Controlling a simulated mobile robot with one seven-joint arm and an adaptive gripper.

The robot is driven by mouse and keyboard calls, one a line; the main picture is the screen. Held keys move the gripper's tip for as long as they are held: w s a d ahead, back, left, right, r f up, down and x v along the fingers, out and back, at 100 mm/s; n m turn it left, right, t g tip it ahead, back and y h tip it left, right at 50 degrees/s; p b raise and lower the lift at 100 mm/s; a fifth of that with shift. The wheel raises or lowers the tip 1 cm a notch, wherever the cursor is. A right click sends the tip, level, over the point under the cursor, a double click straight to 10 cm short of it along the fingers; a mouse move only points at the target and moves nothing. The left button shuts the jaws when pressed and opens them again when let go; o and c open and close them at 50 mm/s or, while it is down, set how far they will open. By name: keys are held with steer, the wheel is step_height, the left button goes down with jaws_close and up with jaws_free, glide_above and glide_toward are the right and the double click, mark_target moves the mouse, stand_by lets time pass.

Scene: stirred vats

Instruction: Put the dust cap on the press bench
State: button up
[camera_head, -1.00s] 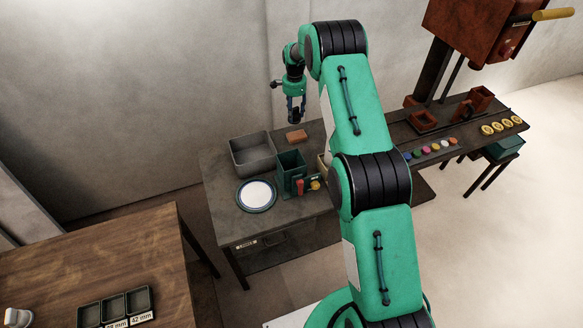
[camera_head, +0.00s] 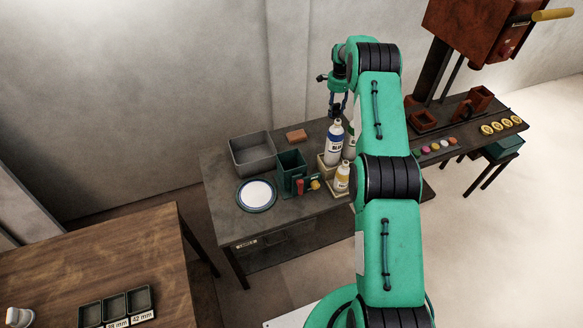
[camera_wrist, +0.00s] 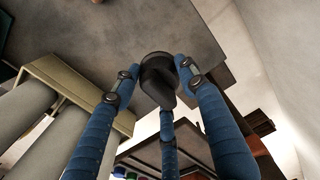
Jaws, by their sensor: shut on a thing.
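My gripper (camera_head: 338,112) hangs above the back right part of the grey table in the head view. In the wrist view its blue fingers (camera_wrist: 157,78) are shut on a dark, rounded piece, the dust cap (camera_wrist: 158,72). The press bench (camera_head: 462,126) is the dark bench to the right of my arm, apart from the gripper. Part of its left end is hidden behind my arm.
The grey table (camera_head: 225,215) holds a grey bin (camera_head: 250,155), a green box (camera_head: 291,165), a plate (camera_head: 257,195) and bottles, one blue-labelled (camera_head: 333,143). The bench carries a red press (camera_head: 470,30), red blocks, coloured discs and yellow rings (camera_head: 500,127).

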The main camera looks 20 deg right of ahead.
mark_target(332, 124)
steer(key=shift+f+b, duration=0.35)
steer(key=shift+f, duration=2.8)
steer(key=shift+f, duration=0.1)
steer(key=shift+f, duration=1.75)
steer(key=shift+f+b, duration=0.15)
steer(key=shift+b, duration=0.2)
steer(key=o, duration=1.1)
step_height(332, 124, up, 12)
steer(key=shift+r+p, duration=0.15)
steer(key=shift+p, duration=0.65)
